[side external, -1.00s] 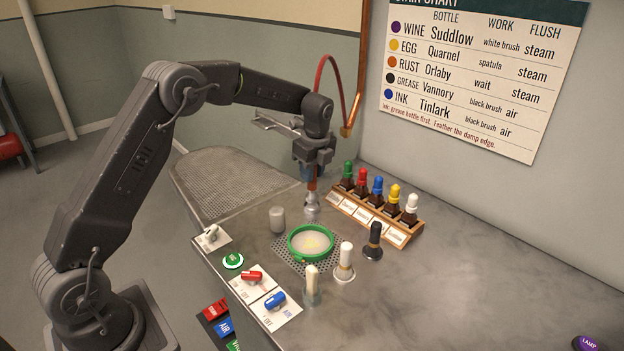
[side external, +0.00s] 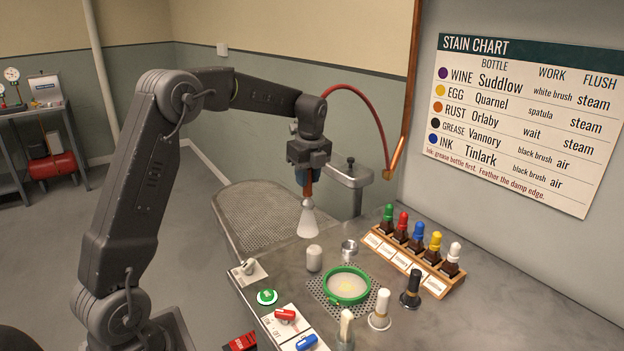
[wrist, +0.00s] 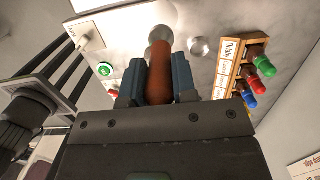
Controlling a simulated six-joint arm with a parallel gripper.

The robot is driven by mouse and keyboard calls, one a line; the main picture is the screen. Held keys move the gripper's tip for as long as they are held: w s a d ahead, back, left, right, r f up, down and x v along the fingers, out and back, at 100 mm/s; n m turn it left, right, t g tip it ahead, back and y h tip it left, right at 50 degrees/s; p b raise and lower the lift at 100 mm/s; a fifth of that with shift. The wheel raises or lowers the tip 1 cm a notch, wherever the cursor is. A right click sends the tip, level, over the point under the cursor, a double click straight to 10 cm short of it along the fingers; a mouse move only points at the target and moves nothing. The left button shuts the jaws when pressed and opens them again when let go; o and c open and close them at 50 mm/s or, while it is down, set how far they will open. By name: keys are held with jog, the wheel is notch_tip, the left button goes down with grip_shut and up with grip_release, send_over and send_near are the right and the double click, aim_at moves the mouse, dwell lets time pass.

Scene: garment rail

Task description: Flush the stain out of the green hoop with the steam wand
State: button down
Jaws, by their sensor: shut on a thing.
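My gripper (side external: 307,177) is shut on the steam wand, holding it upright above the bench. The wand has an orange-brown handle (wrist: 160,72) and a pale flared head (side external: 307,222), with a red hose behind. In the wrist view the blue fingers flank the handle. The green hoop (side external: 347,299) lies on a perforated plate (side external: 320,290), right of and below the wand head. Pale cloth fills the hoop, with a faint yellowish patch (side external: 347,286) near its middle. I cannot tell whether any steam is coming out.
An empty metal cup (side external: 349,250) stands behind the hoop, with a grey cylinder (side external: 314,258) to its left. White-handled (side external: 380,308) and black-handled (side external: 411,288) tools stand to the right. The bottle rack (side external: 415,258) is behind. Red (side external: 285,314) and blue (side external: 306,342) levers are in front.

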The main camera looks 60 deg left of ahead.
jog(key=shift+d, duration=0.15)
jog(key=d+g+h, duration=0.1)
jog(key=d+g, duration=0.1)
jog(key=d, duration=1.5)
notch_tip(320, 180, down, 6)
jog(key=shift+w+d+f, duration=0.15)
jog(key=shift+w, duration=0.05)
dwell(1.2)
